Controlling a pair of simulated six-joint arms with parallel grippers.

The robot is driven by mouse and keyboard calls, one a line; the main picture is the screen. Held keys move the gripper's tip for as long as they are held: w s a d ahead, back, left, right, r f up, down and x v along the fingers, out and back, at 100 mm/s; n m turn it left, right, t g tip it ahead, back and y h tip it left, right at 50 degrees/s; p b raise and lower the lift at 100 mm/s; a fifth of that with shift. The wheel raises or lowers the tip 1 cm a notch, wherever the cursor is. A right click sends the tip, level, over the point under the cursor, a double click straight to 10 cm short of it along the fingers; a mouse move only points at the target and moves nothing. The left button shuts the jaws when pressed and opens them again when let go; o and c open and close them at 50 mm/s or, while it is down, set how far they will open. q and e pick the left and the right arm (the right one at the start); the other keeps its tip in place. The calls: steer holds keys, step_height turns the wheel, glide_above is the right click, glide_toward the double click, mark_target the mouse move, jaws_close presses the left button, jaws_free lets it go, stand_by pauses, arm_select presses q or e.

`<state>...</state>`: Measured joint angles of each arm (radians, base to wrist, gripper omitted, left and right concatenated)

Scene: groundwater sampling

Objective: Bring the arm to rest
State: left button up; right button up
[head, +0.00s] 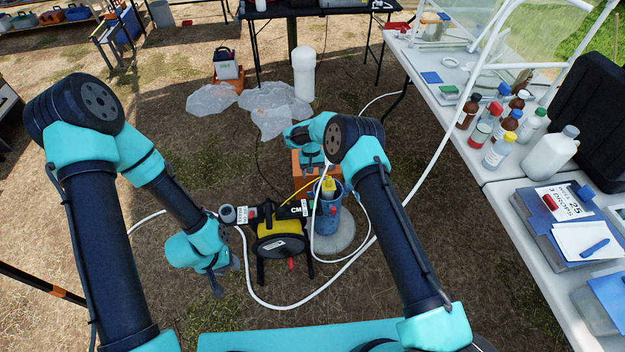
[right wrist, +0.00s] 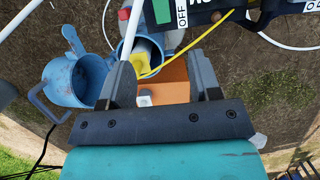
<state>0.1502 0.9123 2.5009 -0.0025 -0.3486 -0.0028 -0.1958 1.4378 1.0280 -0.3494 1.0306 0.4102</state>
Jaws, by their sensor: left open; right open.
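My left gripper (head: 216,286) hangs low at the left in the head view, left of the yellow and black reel (head: 278,245), with its jaws open and nothing seen between them. My right gripper (head: 309,160) hangs over the orange block (head: 303,168) behind the reel. The right wrist view shows its two dark fingers (right wrist: 162,82) wide apart and empty. Beyond them are the same orange block (right wrist: 178,76) and a blue container with a yellow piece (right wrist: 139,63) in it. A blue jug (right wrist: 66,84) with a handle is left of the fingers.
White tubing (head: 272,305) loops around the reel on the ground. A blue holder (head: 327,214) stands right of the reel. The table (head: 462,158) at the right carries bottles, a box and a notepad. Plastic sheets (head: 270,108) and a white cylinder (head: 304,72) are further back.

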stand_by(0.6)
steer(key=s+d+f+t+y, duration=0.15)
steer(key=s+d, duration=0.25)
steer(key=s, duration=0.4)
steer(key=s+d+f+y, duration=0.1)
steer(key=s+d+y, duration=0.1)
steer(key=s+d, duration=0.45)
steer(key=s+d+r+m, duration=0.1)
steer(key=s+d+r, duration=0.1)
steer(key=s, duration=0.5)
steer(key=s+d+r+t, duration=0.1)
steer(key=s+d+r, duration=0.1)
steer(key=s, duration=0.6)
steer(key=s+d+r+m+t, duration=0.1)
steer(key=s+d+r, duration=0.1)
steer(key=s, duration=0.5)
steer(key=shift+s+r+m, duration=0.3)
steer(key=shift+s+r, duration=0.05)
steer(key=shift+s, duration=0.05)
steer(key=shift+y, duration=0.25)
